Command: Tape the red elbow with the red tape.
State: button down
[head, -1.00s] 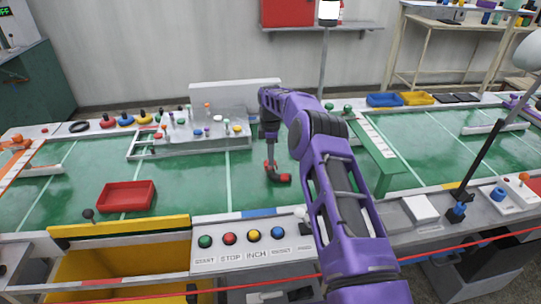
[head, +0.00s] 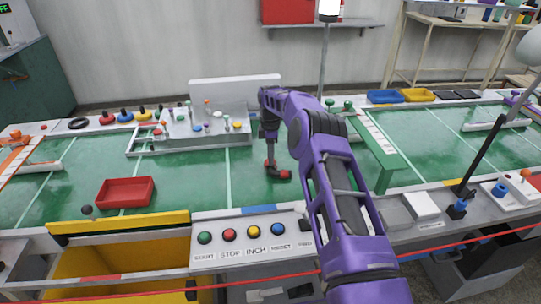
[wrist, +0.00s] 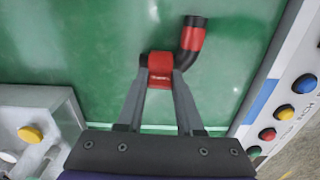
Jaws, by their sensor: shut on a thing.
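The red elbow (head: 284,174) lies on the green table top, right of my gripper (head: 269,164). In the wrist view the elbow (wrist: 192,38) is a curved dark tube with a broad red band. The tape is at the left side of the elbow's lower, dark end. I cannot tell whether they touch. The fingers hide the tape's sides.
A red tray (head: 126,192) stands on the table at left. A control panel with several coloured buttons (head: 253,236) is at the front edge. A grey rack with small pegs (head: 205,130) stands behind. A green bridge-like stand (head: 375,145) is right of my arm. Green table around the elbow is clear.

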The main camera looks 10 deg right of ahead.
jog(key=shift+f+b, duration=0.5)
jog(key=shift+f, duration=0.3)
jog(key=shift+s+f+b, duration=0.25)
jog(key=shift+f+b, duration=0.1)
jog(key=shift+f, duration=0.3)
dwell(0.6)
jog(key=shift+c, duration=2.3)
grip_release()
jog(key=shift+d, duration=0.1)
notch_tip(320, 180, up, 19)
jog(key=p, duration=0.2)
jog(key=shift+w, duration=0.25)
